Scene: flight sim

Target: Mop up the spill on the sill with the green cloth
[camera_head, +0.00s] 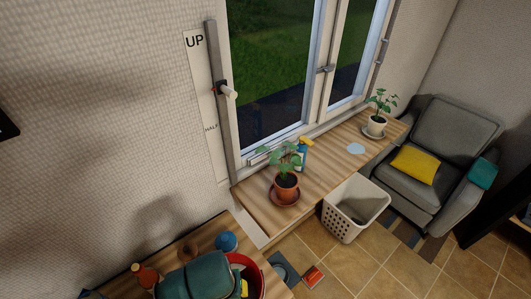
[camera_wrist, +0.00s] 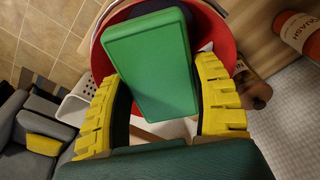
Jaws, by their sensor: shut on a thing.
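The spill (camera_head: 356,148) is a pale blue patch on the wooden sill (camera_head: 325,163), between two potted plants. The green cloth (camera_wrist: 150,62) looks like a thick folded block in the wrist view. My gripper (camera_wrist: 163,70) is shut on it, with a yellow finger on each side. The red bucket (camera_wrist: 225,30) is behind the cloth in the wrist view. In the head view my gripper (camera_head: 243,287) is at the bottom, over the red bucket (camera_head: 260,273), well away from the spill. The cloth cannot be made out there.
A plant in a terracotta pot (camera_head: 286,188) and a spray bottle (camera_head: 302,153) stand on the near sill. A white-potted plant (camera_head: 376,126) stands beyond the spill. A white basket (camera_head: 352,215) is on the floor before the sill. An armchair (camera_head: 450,135) stands right.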

